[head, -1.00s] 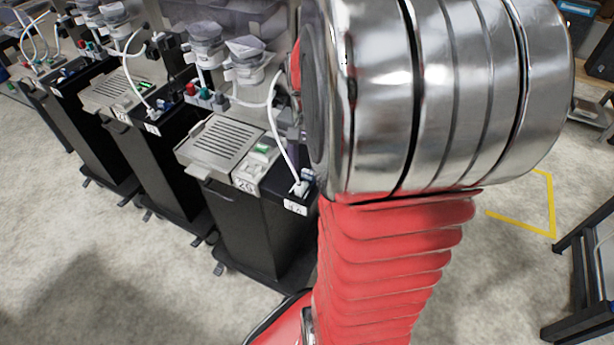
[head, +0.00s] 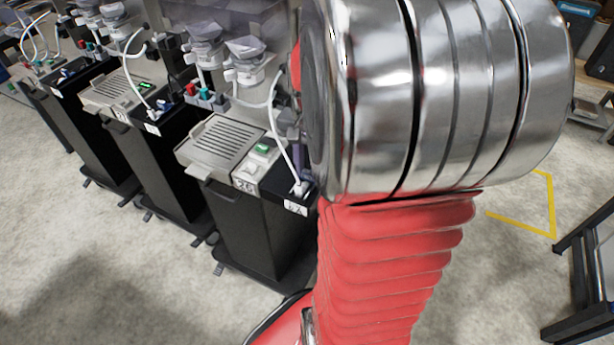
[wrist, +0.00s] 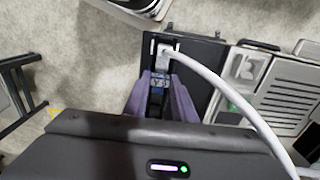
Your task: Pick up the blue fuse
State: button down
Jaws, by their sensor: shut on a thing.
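My gripper shows in the wrist view as two purple fingers (wrist: 160,98) pointing down over the black top of the nearest dispenser. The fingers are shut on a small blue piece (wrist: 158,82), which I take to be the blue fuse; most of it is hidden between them. A white plug (wrist: 167,50) with a white cable sits just beyond the fingertips. In the head view a purple finger (head: 297,157) shows just behind the white plug, partly hidden by my arm. The fuse cannot be made out there.
The nearest dispenser has a slatted metal tray (head: 222,140) and a green switch (head: 262,148). Its white cable (head: 276,125) arches close by my gripper. More dispensers (head: 150,130) stand in a row to the left. A dark metal frame (head: 585,265) stands at the right, with open floor in front.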

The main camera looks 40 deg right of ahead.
aim_at(308, 172)
notch_tip(308, 172, up, 10)
dwell(0.7)
jog(key=shift+r, duration=1.1)
dwell(1.5)
jog(key=shift+r, duration=1.45)
jog(key=shift+s, duration=0.1)
